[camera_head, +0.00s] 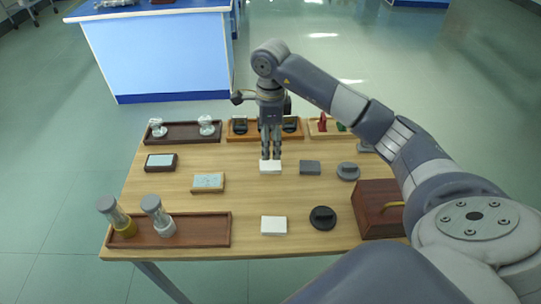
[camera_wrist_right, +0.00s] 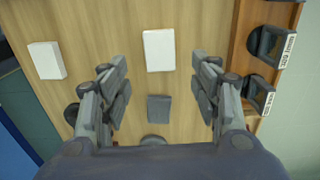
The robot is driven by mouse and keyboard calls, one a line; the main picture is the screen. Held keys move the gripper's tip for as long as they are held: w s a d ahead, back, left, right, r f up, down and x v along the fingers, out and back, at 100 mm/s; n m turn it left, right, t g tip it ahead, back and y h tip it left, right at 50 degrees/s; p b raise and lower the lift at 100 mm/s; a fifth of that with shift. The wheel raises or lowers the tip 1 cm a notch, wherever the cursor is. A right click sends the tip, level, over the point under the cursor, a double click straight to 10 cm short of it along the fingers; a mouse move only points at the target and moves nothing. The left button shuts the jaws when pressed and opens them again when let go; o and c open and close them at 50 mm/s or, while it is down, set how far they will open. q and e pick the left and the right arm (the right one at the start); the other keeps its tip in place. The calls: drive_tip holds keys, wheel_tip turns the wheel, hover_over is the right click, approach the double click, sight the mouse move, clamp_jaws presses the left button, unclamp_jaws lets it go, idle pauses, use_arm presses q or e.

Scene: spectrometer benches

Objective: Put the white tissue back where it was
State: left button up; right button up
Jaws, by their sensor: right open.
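Two flat white rectangular pieces lie on the wooden table; I cannot tell for sure which is the tissue. One white piece (camera_head: 270,169) lies mid-table directly below my right gripper (camera_head: 270,157), and it shows in the wrist view (camera_wrist_right: 159,50) between the line of the spread fingers. The other white piece (camera_head: 274,226) lies near the front edge, and is at the left of the wrist view (camera_wrist_right: 46,60). My right gripper is open, pointing down, with nothing visibly held; I cannot tell whether its fingertips touch the table. My left gripper is not in view.
A grey block (camera_head: 310,167) and a grey round piece (camera_head: 348,171) lie right of the gripper. A black round piece (camera_head: 322,217) and brown box (camera_head: 378,207) are at front right. Trays (camera_head: 207,233) hold jars at left; labelled black holders (camera_head: 240,126) stand behind.

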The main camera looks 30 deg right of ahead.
wheel_tip(320, 180, up, 4)
drive_tip(key=shift+r, duration=0.15)
drive_tip(key=shift+r, duration=0.1)
idle(0.5)
